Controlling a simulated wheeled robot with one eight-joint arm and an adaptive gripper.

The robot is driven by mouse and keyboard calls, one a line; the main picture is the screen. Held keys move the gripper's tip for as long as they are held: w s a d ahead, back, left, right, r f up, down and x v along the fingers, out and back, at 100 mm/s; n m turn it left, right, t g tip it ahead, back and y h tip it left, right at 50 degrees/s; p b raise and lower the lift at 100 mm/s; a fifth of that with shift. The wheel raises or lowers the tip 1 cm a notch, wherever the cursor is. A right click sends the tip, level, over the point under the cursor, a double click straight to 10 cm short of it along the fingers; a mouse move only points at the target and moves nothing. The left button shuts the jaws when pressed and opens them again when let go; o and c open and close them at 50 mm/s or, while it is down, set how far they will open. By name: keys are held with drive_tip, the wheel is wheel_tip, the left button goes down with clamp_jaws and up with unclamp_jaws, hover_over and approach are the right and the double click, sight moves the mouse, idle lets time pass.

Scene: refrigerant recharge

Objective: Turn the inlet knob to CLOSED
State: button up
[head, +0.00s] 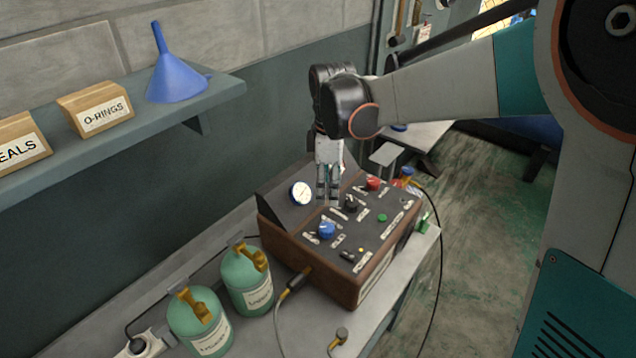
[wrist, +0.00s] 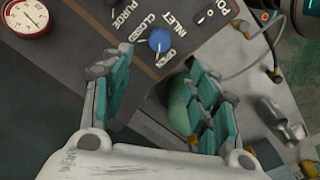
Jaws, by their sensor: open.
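The blue inlet knob (head: 326,230) sits on the sloped top panel of a brown-sided control box (head: 330,280). In the wrist view, the blue knob (wrist: 160,41) is near the top, with the INLET, CLOSED and OPEN labels around it. I cannot tell which label it points to. My gripper (head: 328,197) hangs fingers-down over the panel, near the gauge and behind the blue knob in the head view. In the wrist view, my gripper (wrist: 160,60) is open and empty, its fingers spread to either side below the knob and apart from it.
A round gauge (head: 300,193), a black knob (head: 350,203), a red knob (head: 373,182) and a green button (head: 382,217) share the box. Two green canisters (head: 247,282) stand left of it. A shelf (head: 215,86) with a blue funnel (head: 176,75) is on the wall.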

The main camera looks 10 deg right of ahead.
sight(326, 226)
wheel_tip(326, 226, down, 14)
drive_tip(key=b, duration=0.3)
drive_tip(key=shift+w+a, duration=0.15)
drive_tip(key=c, duration=1.1)
